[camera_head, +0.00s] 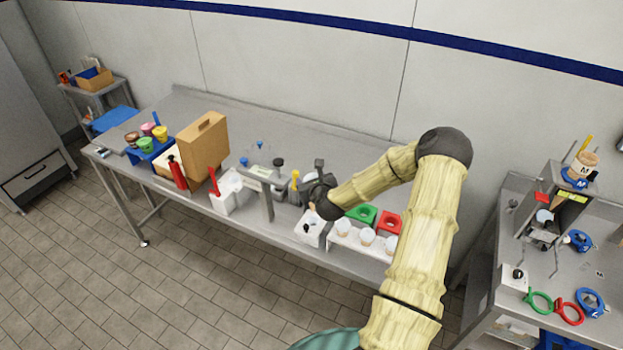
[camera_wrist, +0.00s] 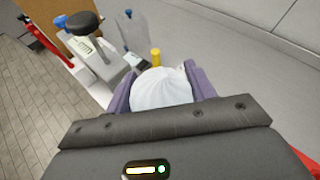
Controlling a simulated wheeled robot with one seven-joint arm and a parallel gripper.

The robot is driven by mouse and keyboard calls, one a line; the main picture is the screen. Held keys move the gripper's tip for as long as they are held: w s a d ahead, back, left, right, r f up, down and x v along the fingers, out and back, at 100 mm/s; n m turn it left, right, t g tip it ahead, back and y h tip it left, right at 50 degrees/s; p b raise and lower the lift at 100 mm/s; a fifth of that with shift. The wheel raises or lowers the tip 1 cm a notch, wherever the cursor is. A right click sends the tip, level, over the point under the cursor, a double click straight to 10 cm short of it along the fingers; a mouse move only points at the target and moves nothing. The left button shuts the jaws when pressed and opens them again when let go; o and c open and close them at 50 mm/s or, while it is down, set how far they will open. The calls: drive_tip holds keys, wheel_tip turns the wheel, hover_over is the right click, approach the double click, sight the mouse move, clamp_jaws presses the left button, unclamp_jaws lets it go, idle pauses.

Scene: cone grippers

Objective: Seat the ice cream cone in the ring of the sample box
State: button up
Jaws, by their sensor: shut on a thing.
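My gripper (camera_head: 318,198) is over the long steel table, near its front edge. In the wrist view my gripper (camera_wrist: 162,92) has its two purple fingers shut on a rounded white, ridged thing, which looks like the top of the ice cream cone (camera_wrist: 163,86). The cone's lower part is hidden there. In the head view a small brown patch below the jaws may be the cone. A white box (camera_head: 309,234) with a dark spot stands just below my gripper. I cannot tell for sure which thing is the sample box or where its ring is.
A white rack (camera_head: 351,241) with pale cups stands right of my gripper, with green (camera_head: 362,214) and red (camera_head: 388,223) holders behind. A grey stand (camera_head: 267,203) and a yellow-topped bottle (camera_head: 295,186) are close on the left. A tan case (camera_head: 203,148) stands further left.

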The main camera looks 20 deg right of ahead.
drive_tip(key=shift+w+d+f+b, duration=0.15)
drive_tip(key=shift+f+b, duration=0.35)
drive_tip(key=shift+f, duration=0.5)
wheel_tip(320, 180, down, 7)
drive_tip(key=b, duration=0.5)
drive_tip(key=shift+f+b, duration=1.75)
drive_tip(key=shift+f, duration=0.05)
drive_tip(key=o, duration=0.8)
drive_tip(key=shift+o, duration=0.2)
